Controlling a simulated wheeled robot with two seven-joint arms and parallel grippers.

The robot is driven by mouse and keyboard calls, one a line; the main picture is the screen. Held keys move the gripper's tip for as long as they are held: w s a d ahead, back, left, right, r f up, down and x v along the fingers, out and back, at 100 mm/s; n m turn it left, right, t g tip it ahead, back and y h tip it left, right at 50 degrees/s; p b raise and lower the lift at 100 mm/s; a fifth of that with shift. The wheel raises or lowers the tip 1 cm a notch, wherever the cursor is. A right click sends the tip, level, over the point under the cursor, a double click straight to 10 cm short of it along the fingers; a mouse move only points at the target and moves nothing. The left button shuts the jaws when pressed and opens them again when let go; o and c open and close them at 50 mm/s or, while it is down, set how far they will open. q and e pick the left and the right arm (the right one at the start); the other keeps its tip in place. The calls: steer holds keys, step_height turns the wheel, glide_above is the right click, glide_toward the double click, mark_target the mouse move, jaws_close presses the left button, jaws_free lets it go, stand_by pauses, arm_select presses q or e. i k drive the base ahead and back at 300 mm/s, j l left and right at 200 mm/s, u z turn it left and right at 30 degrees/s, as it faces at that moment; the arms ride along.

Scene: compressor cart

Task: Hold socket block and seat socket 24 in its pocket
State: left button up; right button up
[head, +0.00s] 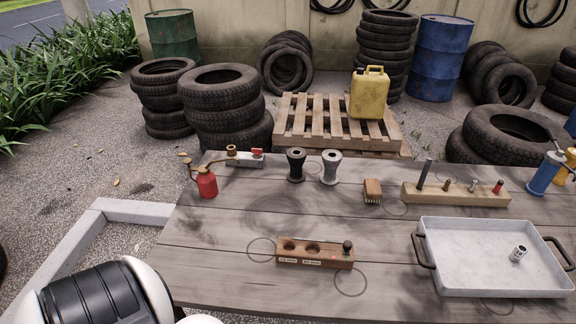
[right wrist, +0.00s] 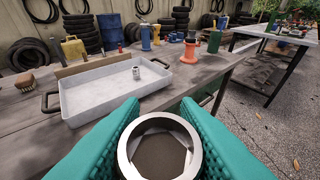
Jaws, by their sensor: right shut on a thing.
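The wooden socket block (head: 287,261) lies near the table's front edge in the head view. Two of its round pockets look empty, and a dark socket (head: 347,247) stands at its right end. Its small labels are too small to read. My right gripper (right wrist: 160,112), with teal fingers, is shut on a metal socket (right wrist: 124,153) whose open hexagonal end faces the camera. No size marking shows on it. The right gripper is out of the head view. One of my arm links shows at lower left there, but my left gripper does not.
A grey metal tray (head: 457,280) with dark handles holds a small metal socket (head: 518,253). Behind it are a wooden rail (head: 415,193) with upright pieces and a brush (head: 372,187). A red oil can (head: 206,184) stands at left. The table around the block is mostly clear.

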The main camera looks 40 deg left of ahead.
mark_target(314, 258)
steer(key=k+j, duration=0.15)
steer(key=j, duration=0.2)
steer(key=k+j+z, duration=0.1)
steer(key=j, duration=0.2)
steer(key=k+j, duration=0.15)
steer(key=j, duration=0.2)
steer(key=k+j, duration=0.15)
steer(key=j, duration=0.15)
steer(key=i+j, duration=0.1)
steer(key=j, duration=0.15)
steer(key=j+z, duration=0.1)
steer(key=j, duration=0.15)
steer(key=i, duration=0.05)
